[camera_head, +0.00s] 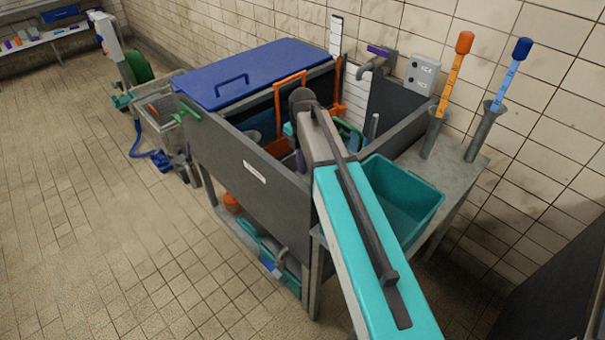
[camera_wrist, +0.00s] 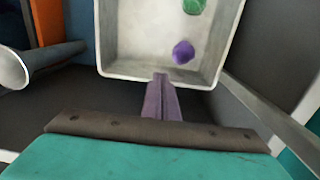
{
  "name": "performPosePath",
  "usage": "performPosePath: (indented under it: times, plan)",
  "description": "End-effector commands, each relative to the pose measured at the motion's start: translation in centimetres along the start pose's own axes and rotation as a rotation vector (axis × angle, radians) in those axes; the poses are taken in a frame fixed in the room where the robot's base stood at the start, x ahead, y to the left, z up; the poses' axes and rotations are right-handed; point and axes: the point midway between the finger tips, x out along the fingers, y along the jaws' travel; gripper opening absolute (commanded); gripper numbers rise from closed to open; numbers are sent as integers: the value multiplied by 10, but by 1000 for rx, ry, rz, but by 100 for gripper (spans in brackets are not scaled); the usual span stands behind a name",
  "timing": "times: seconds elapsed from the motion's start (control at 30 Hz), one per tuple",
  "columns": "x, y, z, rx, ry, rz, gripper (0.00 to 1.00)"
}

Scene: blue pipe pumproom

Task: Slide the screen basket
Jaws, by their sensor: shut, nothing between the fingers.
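A pale, square-walled basket (camera_wrist: 111,65) shows in the wrist view, with a purple ball-like item (camera_wrist: 183,52) and a green item (camera_wrist: 193,5) inside. I take it for the screen basket, though I see no mesh. My gripper (camera_wrist: 161,78) is shut and empty, its purple fingers together. Their tips overlap the basket's near wall in the picture; I cannot tell whether they touch it.
A blue lid (camera_head: 255,72) covers the sink's far end. Orange upright frames (camera_head: 290,95) stand inside. A teal bin (camera_head: 400,195) sits beside my arm. Orange (camera_head: 452,85) and blue (camera_head: 510,75) handled tools stand at the right. The tiled floor at left is mostly clear.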

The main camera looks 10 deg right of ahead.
Motion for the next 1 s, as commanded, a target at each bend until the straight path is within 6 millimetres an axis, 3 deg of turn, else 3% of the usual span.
performPosePath:
  times: [0.23, 0.6, 0.67, 0.8, 1.0]
  plan:
    - [-18, 0, 0, 0, 0, 1, 0]
    - [-22, 0, 0, 0, 0, 0, 0]
    - [-22, 0, 0, 0, 0, 0, 7]
    - [-23, 1, 2, 16, 1, 11, 30]
    - [-25, 10, 14, 116, 5, 83, 31]
